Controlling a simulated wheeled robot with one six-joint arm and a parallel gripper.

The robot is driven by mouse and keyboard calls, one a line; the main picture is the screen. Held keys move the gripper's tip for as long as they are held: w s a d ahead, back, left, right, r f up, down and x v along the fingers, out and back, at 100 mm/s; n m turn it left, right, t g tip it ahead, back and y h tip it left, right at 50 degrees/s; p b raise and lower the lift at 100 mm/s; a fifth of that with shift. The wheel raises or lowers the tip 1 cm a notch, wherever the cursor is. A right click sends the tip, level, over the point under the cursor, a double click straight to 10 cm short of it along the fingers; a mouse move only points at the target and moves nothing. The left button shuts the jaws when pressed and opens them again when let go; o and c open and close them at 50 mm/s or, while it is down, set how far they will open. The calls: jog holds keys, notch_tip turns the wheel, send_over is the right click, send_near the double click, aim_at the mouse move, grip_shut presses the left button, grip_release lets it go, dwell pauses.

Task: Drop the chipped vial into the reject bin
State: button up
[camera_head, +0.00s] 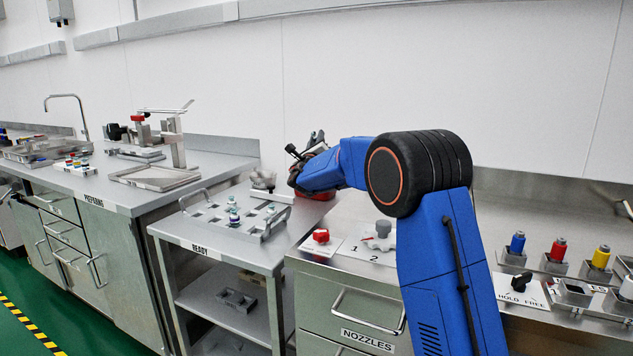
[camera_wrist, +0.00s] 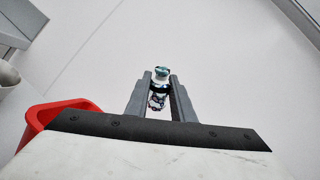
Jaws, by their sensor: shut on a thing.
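In the wrist view my gripper (camera_wrist: 160,88) is shut on a small vial (camera_wrist: 161,73) with a pale top and a dark band. The vial stands out between the fingertips; I cannot make out a chip. A red bin (camera_wrist: 38,118) shows at the left of the wrist view, its rim beside and partly behind my gripper's body. In the head view my gripper (camera_head: 304,150) is at the end of the blue arm, over the back of the counter. A red bin (camera_head: 324,194) shows just below it, partly hidden by my arm. The held vial is not distinct there.
A metal tray (camera_head: 199,228) with a few vials stands on the READY cart. Coloured cartridges (camera_head: 558,249) stand at the right. The wall is close behind my gripper.

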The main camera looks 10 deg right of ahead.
notch_tip(320, 180, down, 5)
jog(key=shift+f, duration=0.1)
dwell(0.4)
jog(key=o, duration=1.1)
jog(key=s+a, duration=0.4)
jog(key=s, duration=0.8)
jog(key=shift+s+a+f, duration=0.15)
jog(key=shift+s+f, duration=0.05)
jog(key=shift+f, duration=0.05)
